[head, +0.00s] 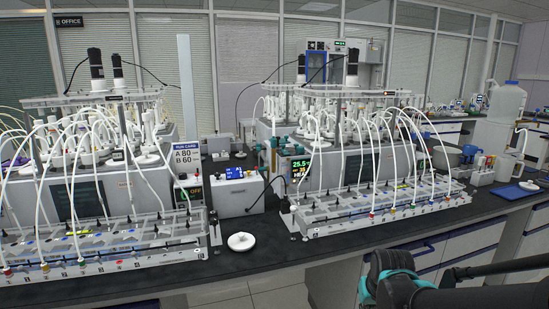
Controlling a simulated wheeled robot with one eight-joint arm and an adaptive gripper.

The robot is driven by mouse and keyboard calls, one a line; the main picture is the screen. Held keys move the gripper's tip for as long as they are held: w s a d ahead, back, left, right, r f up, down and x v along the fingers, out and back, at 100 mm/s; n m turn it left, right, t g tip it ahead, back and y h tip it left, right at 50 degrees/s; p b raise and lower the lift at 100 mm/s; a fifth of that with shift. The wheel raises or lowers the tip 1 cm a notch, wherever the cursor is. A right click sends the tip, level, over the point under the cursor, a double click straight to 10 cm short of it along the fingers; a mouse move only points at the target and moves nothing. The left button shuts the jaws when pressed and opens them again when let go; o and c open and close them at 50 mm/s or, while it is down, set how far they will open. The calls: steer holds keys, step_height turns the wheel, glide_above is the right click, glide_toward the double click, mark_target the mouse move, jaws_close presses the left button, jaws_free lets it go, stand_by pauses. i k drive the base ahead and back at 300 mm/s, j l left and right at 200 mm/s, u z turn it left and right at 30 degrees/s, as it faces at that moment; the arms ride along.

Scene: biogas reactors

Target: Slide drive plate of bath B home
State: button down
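Two water baths with bottles and white tubes stand on the dark bench. No legible letter shows on either, so I cannot tell for sure which is bath B. The left bath (88,195) carries a raised clear plate (60,101) with two black motors. The right bath (262,129) carries a similar raised plate (352,93) with black motors and a small orange-red light at its right. Whether either plate is fully seated cannot be told from here. My gripper is not in view; only a black and teal part of my arm shows at the lower right.
Tubing racks (375,207) stand before both baths. Between them are a control box (238,194), a run card (185,170) reading A 80, B 60, and a white knobbed disc (241,242) on the bench (265,262). A blue tray (513,191) and jugs are at right.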

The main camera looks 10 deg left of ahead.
mark_target(100, 87)
steer(key=l+u, duration=0.1)
steer(key=u, duration=0.35)
steer(key=l+u, duration=0.1)
steer(key=u, duration=0.35)
steer(key=l+u, duration=0.15)
steer(key=u, duration=0.25)
steer(key=l+u, duration=0.1)
steer(key=u, duration=0.35)
